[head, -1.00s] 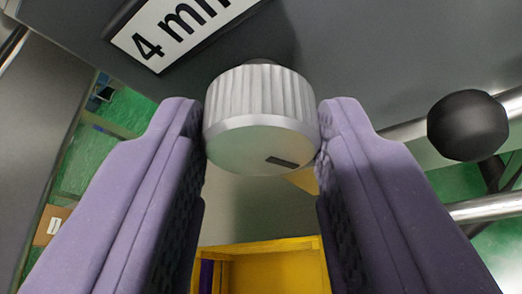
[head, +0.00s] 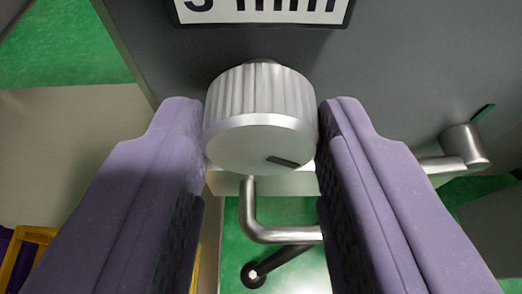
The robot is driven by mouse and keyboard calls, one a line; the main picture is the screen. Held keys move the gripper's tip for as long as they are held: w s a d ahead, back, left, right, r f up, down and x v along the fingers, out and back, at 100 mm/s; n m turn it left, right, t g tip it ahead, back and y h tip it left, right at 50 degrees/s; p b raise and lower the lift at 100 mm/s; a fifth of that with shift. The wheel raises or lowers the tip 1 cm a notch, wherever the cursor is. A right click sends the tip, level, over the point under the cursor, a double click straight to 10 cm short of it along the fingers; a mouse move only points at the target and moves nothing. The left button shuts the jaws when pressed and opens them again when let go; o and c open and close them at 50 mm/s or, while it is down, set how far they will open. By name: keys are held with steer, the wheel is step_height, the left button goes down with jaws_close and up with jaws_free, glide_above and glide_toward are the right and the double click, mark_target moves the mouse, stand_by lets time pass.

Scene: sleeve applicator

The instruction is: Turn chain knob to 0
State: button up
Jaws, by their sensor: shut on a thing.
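The chain knob (head: 258,143), a ribbed silver cylinder with a flat face, sits on the dark grey panel in the upper middle of the head view. A short dark mark lies on the lower right of its face. My gripper (head: 262,108) has a purple finger on each side of the knob and is shut on it. No zero mark is visible.
A bent metal rod (head: 250,215) hangs below the knob. A metal crank-like part (head: 463,148) stands out at the right. A yellow frame (head: 22,262) shows at lower left. Green floor (head: 75,45) shows at upper left and below.

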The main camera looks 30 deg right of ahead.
steer(key=shift+f, duration=0.1)
stand_by(0.3)
steer(key=o, duration=1.1)
steer(key=shift+c, duration=0.2)
steer(key=p+v, duration=0.2)
steer(key=v, duration=0.6)
